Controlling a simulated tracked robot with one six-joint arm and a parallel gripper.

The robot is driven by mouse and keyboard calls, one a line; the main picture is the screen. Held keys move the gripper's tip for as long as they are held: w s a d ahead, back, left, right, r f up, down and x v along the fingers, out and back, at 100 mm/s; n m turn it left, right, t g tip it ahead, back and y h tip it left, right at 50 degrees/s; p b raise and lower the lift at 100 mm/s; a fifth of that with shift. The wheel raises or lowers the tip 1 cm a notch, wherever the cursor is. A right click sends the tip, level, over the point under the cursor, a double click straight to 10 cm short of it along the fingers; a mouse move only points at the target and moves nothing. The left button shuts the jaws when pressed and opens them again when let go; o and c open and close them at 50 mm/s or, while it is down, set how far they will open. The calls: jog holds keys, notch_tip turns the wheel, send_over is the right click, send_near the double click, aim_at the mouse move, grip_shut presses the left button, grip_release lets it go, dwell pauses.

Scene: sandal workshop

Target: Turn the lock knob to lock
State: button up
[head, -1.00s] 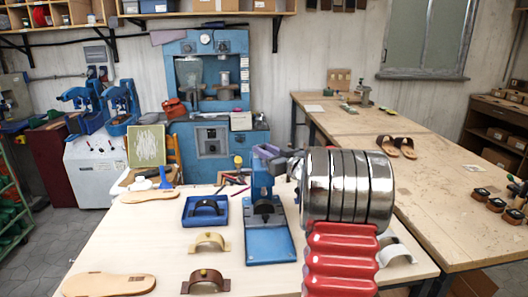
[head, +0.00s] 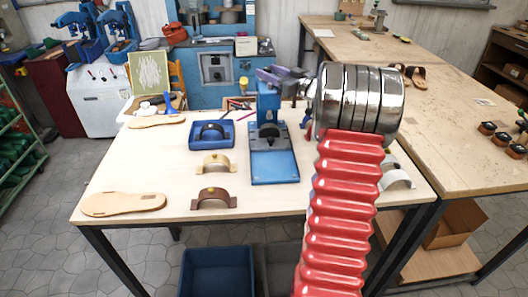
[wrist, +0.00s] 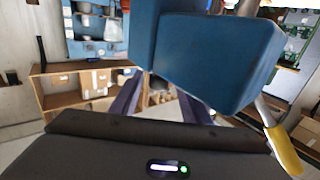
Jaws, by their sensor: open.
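A small blue press (head: 272,165) stands on the workbench in the head view, with its flat base toward me and its column behind. My gripper (head: 268,74), with purple fingers, is at the top of the press column. In the wrist view, the fingers (wrist: 160,103) stand apart, partly hidden behind large blue blocks that look like part of the press (wrist: 215,60). I see nothing held between them. I cannot make out the lock knob for certain; contact with the press cannot be told.
The workbench (head: 150,170) also holds a blue tray (head: 228,143), a tan strap (head: 217,165), a brown strap (head: 213,198), a sole (head: 122,205) and a white strap (head: 398,179). A blue bin (head: 217,272) is below. A yellow-ended rod (wrist: 284,148) is close in the wrist view.

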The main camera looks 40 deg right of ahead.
jog(key=shift+d+n+y, duration=0.2)
jog(key=shift+n+y, duration=0.4)
jog(key=shift+y, duration=0.3)
jog(key=s+d, duration=0.3)
jog(key=s, duration=1)
jog(key=s+a+f+m+g, duration=0.2)
jog(key=a+f+g, duration=0.1)
jog(key=a, duration=0.4)
jog(key=s+a+f+m+g+y, duration=0.1)
jog(key=s+a+f+m+g, duration=0.1)
jog(key=a+f, duration=0.4)
jog(key=s+a+f+m+g+y, duration=0.1)
jog(key=s+a+f+m+g, duration=0.2)
jog(key=a, duration=0.6)
jog(key=shift+f+m+g, duration=0.35)
jog(key=shift+g, duration=0.35)
jog(key=shift+f+m+g, duration=0.3)
jog(key=shift+m+g, duration=0.05)
jog(key=shift+g, duration=0.35)
jog(key=shift+s+a+f, duration=0.15)
jog(key=shift+s+a, duration=0.2)
jog(key=shift+a, duration=0.25)
